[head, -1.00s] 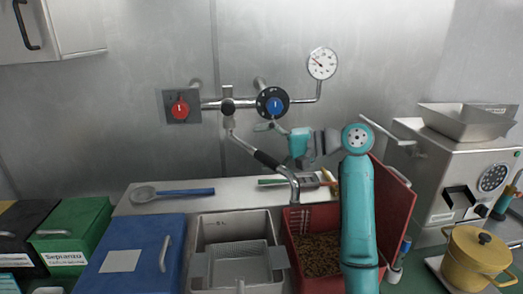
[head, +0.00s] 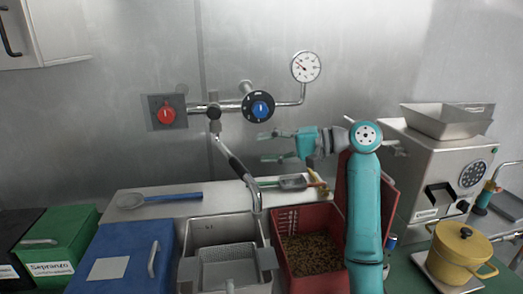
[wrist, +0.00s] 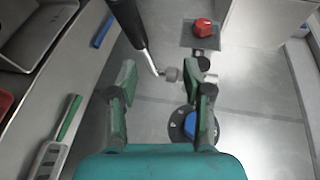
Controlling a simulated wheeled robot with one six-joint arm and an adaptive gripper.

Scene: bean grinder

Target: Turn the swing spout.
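The swing spout (head: 237,168) is a bent metal pipe with a black sleeve. It hangs from the wall pipe, and its outlet end appears over the right part of the steel sink (head: 213,226), near the red bin. My gripper (head: 266,148) is open and empty, to the right of the spout's sleeve, with its fingers pointing left. In the head view a gap shows between fingertips and spout. In the wrist view, the spout's black sleeve (wrist: 131,22) shows beyond the fingers, nearer the left one. My gripper (wrist: 167,80) has nothing between its fingertips there.
A blue knob (head: 260,108), red knob (head: 166,115) and gauge (head: 306,66) are on the wall. A red bin (head: 290,272) of beans stands right of the sink. A grinder (head: 440,180) and yellow pot (head: 458,250) stand right.

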